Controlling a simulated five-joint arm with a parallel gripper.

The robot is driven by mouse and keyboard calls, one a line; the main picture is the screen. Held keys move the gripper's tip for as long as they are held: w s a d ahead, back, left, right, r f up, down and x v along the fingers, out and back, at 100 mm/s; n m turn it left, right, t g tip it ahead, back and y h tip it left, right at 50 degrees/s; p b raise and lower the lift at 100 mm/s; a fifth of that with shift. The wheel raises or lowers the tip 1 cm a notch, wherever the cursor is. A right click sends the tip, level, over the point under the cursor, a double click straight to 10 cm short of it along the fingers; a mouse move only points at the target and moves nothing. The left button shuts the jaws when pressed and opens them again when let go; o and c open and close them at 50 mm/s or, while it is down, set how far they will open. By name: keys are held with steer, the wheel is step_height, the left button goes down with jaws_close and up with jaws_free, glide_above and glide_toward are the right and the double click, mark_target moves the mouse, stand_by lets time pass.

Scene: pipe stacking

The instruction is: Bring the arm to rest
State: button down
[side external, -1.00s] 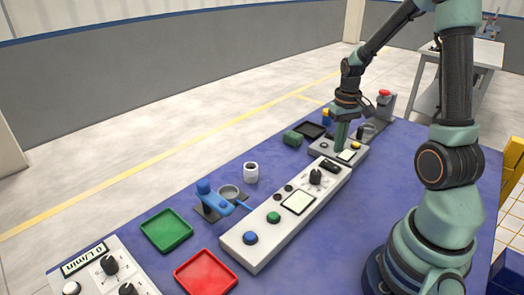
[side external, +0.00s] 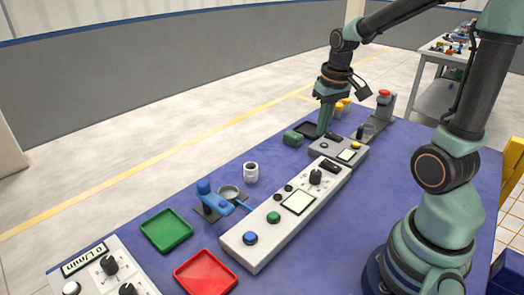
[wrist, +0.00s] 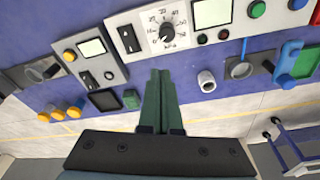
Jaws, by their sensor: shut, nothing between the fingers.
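My gripper (side external: 322,132) is at the far part of the blue table, its fingers pointing down beside the black tray and the small grey panel. In the wrist view, its two green fingers (wrist: 158,74) are together and empty. Whether the fingertips touch anything below cannot be told from the side. My arm reaches across from the right of the table.
Close to the gripper are a green block (side external: 293,138), a black tray (side external: 304,129) and a small grey panel (side external: 336,150). A white ring (side external: 251,172), a long panel (side external: 264,239), green tray (side external: 166,230) and red tray (side external: 206,276) are nearer the camera.

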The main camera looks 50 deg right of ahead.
steer(key=s+a+r+n+t, duration=0.1)
steer(key=a+r+n+t, duration=0.1)
steer(key=a, duration=0.5)
steer(key=s+a+r+n+t, duration=0.2)
steer(key=a+r, duration=0.3)
steer(key=a, duration=0.2)
steer(key=shift+y, duration=0.4)
steer(key=shift+r, duration=0.1)
